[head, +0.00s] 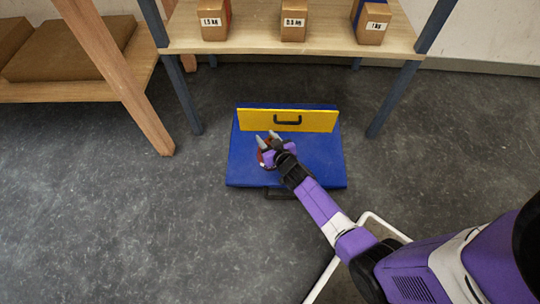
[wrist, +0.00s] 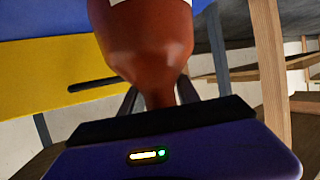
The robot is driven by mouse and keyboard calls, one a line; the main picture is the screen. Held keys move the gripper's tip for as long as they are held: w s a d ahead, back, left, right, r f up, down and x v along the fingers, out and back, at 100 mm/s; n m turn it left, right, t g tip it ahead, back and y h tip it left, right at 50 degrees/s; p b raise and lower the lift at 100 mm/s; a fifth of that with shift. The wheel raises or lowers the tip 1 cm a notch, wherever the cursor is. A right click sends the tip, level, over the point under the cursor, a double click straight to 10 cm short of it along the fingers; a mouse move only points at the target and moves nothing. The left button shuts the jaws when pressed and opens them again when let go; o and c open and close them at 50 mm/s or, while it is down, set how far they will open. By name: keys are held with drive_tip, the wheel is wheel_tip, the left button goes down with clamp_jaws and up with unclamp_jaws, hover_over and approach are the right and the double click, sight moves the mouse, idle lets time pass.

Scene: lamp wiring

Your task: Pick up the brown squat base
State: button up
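The brown squat base (head: 262,157) is a reddish-brown piece at the left middle of the blue mat-like surface (head: 317,160). In the wrist view the base (wrist: 148,45) has a wide body that narrows to a neck, with part of a white patch at the picture's top edge. My gripper (head: 268,138) is right at the base, its two pale fingertips apart and pointing toward the yellow panel. In the wrist view the neck lies between my fingers (wrist: 158,92). The body hides the finger ends, so I cannot tell whether the fingers press on the neck.
A yellow panel (head: 245,121) with a black handle (head: 288,121) stands across the back of the blue surface. Behind it is a wooden shelf (head: 335,37) with three labelled boxes and blue-grey legs. A wooden shelf stands at left. Grey floor (head: 120,220) is clear at front left.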

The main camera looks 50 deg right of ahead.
clamp_jaws()
drive_tip(key=shift+f, duration=0.1)
drive_tip(key=shift+s+a+f, duration=0.1)
drive_tip(key=shift+s+f, duration=0.15)
idle(0.7)
drive_tip(key=shift+w+r, duration=0.1)
drive_tip(key=shift+r, duration=0.05)
